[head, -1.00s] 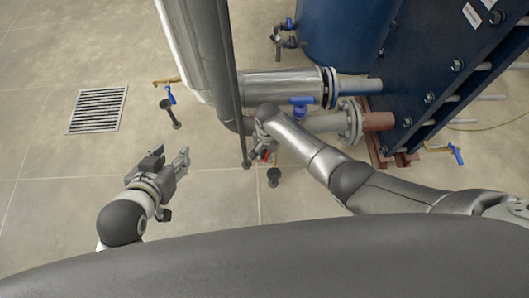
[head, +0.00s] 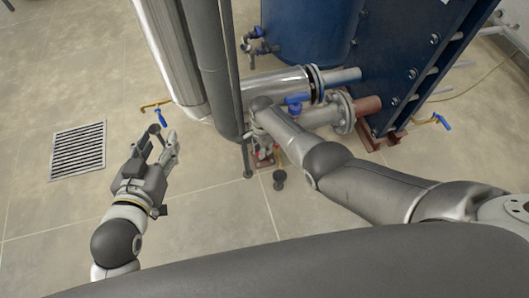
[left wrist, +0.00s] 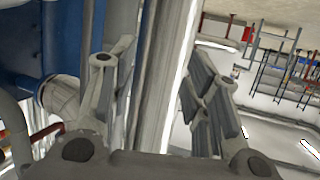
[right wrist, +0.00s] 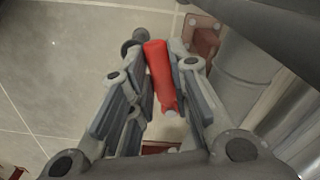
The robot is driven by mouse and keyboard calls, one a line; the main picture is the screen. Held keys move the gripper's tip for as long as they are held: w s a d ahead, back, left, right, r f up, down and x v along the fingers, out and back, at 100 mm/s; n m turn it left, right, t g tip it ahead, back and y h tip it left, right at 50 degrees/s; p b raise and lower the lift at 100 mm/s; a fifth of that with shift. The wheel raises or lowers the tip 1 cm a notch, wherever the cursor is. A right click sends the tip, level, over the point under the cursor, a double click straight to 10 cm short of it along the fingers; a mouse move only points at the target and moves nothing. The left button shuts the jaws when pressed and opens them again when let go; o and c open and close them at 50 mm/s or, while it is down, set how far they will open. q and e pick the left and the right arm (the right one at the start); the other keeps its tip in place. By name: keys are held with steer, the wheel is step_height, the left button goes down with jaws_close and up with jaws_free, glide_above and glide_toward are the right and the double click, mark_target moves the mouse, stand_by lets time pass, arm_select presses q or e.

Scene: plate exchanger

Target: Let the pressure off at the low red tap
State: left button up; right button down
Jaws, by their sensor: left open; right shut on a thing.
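The red tap handle (right wrist: 158,75) stands between the fingers of my right gripper (right wrist: 163,85) in the right wrist view. The right gripper is shut on this handle. In the head view the right gripper (head: 264,153) is low beside the pipes, and it mostly hides the tap there. My left gripper (head: 164,142) is open and empty above the floor at the left, apart from the pipes. Its open fingers also show in the left wrist view (left wrist: 155,85).
Tall grey pipes (head: 207,70) stand between my grippers. A blue-handled tap (head: 157,117) is beyond the left gripper, near a floor grating (head: 78,150). The blue exchanger (head: 405,70) is at the right. The floor at front left is clear.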

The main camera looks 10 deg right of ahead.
arm_select(q)
step_height(320, 180, up, 6)
steer(key=w+d+t+h+b, duration=0.1)
steer(key=t, duration=0.2)
steer(key=shift+w+d+t, duration=0.15)
steer(key=shift+w+t, duration=0.15)
arm_select(e)
steer(key=shift+w+a+m, duration=0.15)
steer(key=shift+w+m, duration=0.5)
steer(key=shift+m, duration=0.65)
steer(key=c, duration=1.3)
jaws_free()
steer(key=shift+c, duration=0.2)
arm_select(q)
steer(key=shift+f, duration=0.15)
arm_select(e)
steer(key=shift+r, duration=0.15)
step_height(320, 180, up, 12)
